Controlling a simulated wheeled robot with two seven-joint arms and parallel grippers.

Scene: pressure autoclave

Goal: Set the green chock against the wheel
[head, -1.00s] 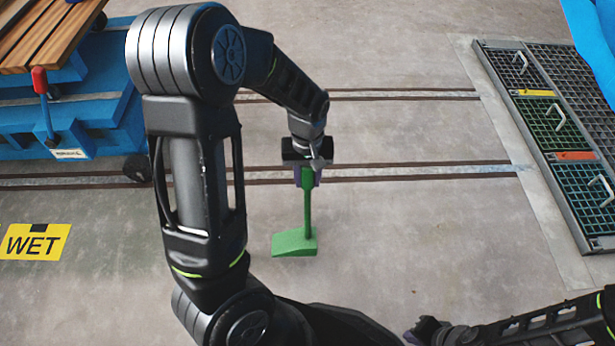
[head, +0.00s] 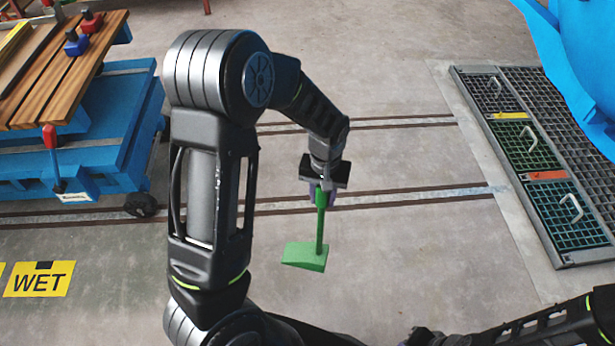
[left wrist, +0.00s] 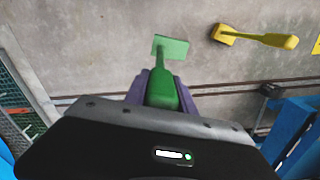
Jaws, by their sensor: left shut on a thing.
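The green chock (head: 305,256) is a wedge on an upright green handle (head: 320,213). My left gripper (head: 322,187) is shut on the top of that handle, and the wedge hangs below it. In the left wrist view the chock (left wrist: 172,47) shows beyond the purple fingers (left wrist: 160,88). Whether the wedge touches the floor is unclear. A dark wheel (head: 141,204) is under the blue cart's near right corner, left of the chock and well apart from it. My right gripper (head: 423,337) is partly cut off at the bottom edge.
The blue cart (head: 75,155) carries wooden slats and has a red-knobbed lever (head: 50,138). Rails (head: 400,197) cross the floor. A yellow chock (left wrist: 257,38) lies in the left wrist view. A WET sign (head: 40,280) is left, floor grates (head: 530,145) right. The floor between is clear.

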